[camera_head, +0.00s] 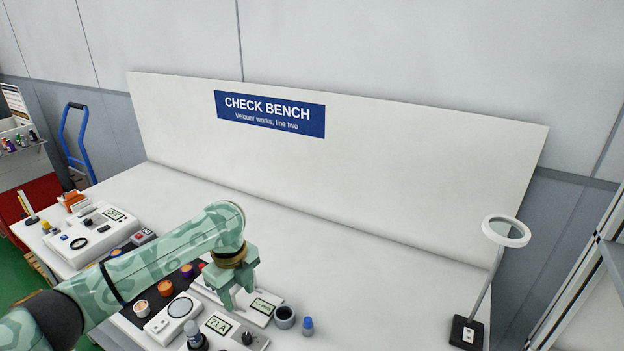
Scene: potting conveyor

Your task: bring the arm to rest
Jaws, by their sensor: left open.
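My left arm comes in from the lower left, in a mottled green pattern. My left gripper (238,298) points down over the white instruments near the front of the bench. Its two fingers are apart, and I see nothing held between them. The fingers hide part of a white device with a display (262,307). I cannot tell whether they touch it. My right gripper is not in this view.
The white check bench (370,275) is clear in its middle and right. A dark cup (285,317) and a blue-capped bottle (307,326) stand right of the gripper. A magnifier lamp (506,231) stands at the right. More instruments (90,235) sit at the left.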

